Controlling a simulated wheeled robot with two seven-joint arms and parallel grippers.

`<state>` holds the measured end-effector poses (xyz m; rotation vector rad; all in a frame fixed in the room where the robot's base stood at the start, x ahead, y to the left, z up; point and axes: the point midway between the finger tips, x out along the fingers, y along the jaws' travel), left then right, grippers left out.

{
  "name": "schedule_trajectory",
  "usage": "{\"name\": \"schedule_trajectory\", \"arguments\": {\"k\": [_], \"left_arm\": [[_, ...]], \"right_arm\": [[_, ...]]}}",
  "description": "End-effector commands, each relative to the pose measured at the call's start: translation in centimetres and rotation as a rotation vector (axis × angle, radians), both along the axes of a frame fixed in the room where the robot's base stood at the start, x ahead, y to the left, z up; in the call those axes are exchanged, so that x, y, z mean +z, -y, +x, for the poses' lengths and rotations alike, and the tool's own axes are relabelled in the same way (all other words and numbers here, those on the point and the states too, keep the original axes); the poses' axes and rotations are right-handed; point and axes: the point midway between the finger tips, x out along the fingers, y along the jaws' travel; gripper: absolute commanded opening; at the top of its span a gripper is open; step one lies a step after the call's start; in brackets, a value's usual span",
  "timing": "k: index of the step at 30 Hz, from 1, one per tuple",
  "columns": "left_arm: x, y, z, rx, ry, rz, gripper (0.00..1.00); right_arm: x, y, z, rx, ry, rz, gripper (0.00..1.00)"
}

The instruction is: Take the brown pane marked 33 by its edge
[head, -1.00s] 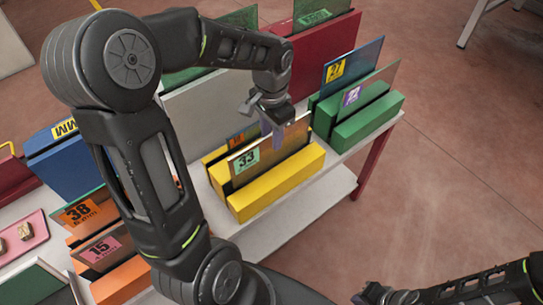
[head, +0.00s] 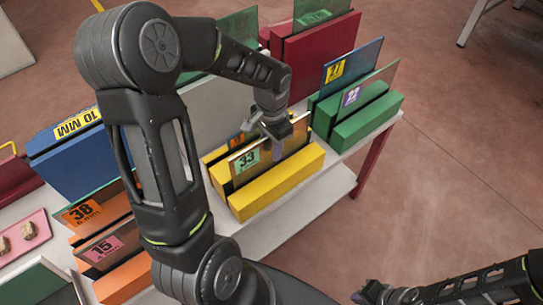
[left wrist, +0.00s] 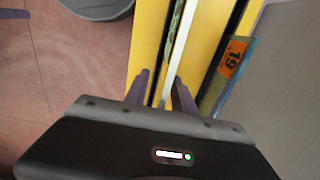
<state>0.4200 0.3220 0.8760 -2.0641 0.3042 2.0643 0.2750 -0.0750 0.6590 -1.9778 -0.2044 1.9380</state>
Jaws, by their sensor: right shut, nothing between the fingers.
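The brown pane marked 33 (head: 268,153) stands upright in the front slot of the yellow rack (head: 277,183), with a green label at its left. My left gripper (head: 278,146) is over the pane's top edge, pointing down. In the left wrist view, the open fingers of my left gripper (left wrist: 163,92) lie on either side of a thin upright pane edge (left wrist: 182,45), with gaps showing. Contact cannot be told. My right gripper (head: 385,297) is shut and empty at the bottom of the head view, apart from the racks.
A pane with an orange 19 label (left wrist: 233,58) stands in the slot behind. A green rack (head: 368,121) with panes is at the right. Orange racks (head: 125,281) and a blue rack (head: 75,163) are at the left. Open floor lies at the right.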

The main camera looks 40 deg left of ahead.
Motion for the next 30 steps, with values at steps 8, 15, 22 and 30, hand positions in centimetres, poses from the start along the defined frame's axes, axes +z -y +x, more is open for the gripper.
{"name": "schedule_trajectory", "arguments": {"k": [8,15,22,30], "left_arm": [[0.02,-0.01,0.01,0.000,0.000,0.000,0.16],[0.02,0.00,0.01,0.000,0.000,0.000,0.00],[0.02,-0.01,0.01,0.000,0.000,0.000,0.00],[0.02,-0.01,0.01,0.000,0.000,0.000,0.00]], "right_arm": [[0.00,-0.01,0.00,0.000,0.000,0.000,0.00],[0.01,0.00,0.00,0.000,0.000,0.000,0.00],[0.01,0.01,0.01,0.000,0.000,0.000,0.00],[0.01,0.00,0.01,0.000,0.000,0.000,0.00]]}}
